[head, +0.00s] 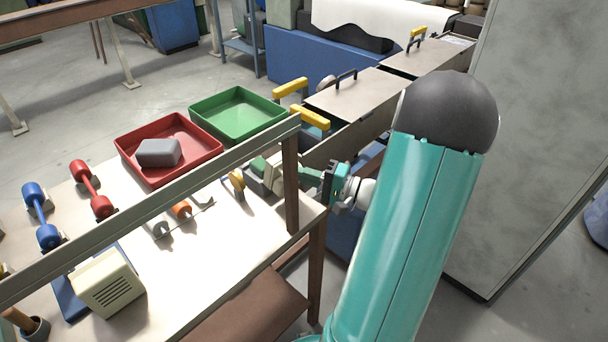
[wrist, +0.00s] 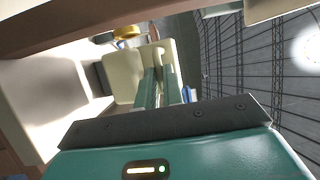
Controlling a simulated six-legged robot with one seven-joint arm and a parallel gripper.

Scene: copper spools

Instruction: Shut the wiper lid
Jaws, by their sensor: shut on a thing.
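A small cream lid (head: 275,171) stands raised and tilted on a dark grey wiper box (head: 255,184) at the far right corner of the workbench. My gripper (head: 309,174) reaches in from the right, against the lid's right side. In the wrist view the cream lid (wrist: 126,78) lies just beyond my gripper (wrist: 158,72), whose two green fingers are shut on a cream part of it. The dark box (wrist: 102,78) shows partly behind the lid. The exact grip point and the hinge are hidden.
A shelf rail (head: 190,185) and its brown post (head: 291,183) stand close in front of the lid. Red (head: 126,151) and green (head: 200,117) trays lie behind. Yellow handles (head: 310,118) and a machine's large covers (head: 345,97) stand behind the corner.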

